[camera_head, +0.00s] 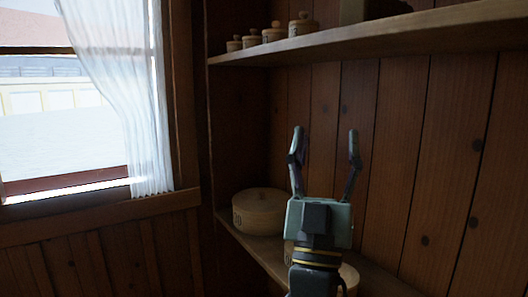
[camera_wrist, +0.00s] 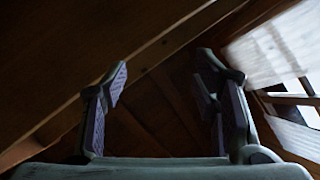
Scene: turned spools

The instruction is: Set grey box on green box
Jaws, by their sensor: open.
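My gripper (camera_head: 325,138) is raised in front of the plank wall, between the upper and lower shelves in the head view. Its two fingers point up and stand wide apart with nothing between them. In the wrist view the open fingers (camera_wrist: 165,85) also hold nothing. I see no grey box and no green box in either view. My gripper and forearm hide part of the lower shelf.
The upper shelf (camera_head: 400,38) holds several small lidded wooden pots (camera_head: 273,32) and a dark object (camera_head: 365,10), cut off by the frame. A round lidded wooden box (camera_head: 259,212) sits on the lower shelf (camera_head: 262,254). A curtained window (camera_head: 75,100) is at left.

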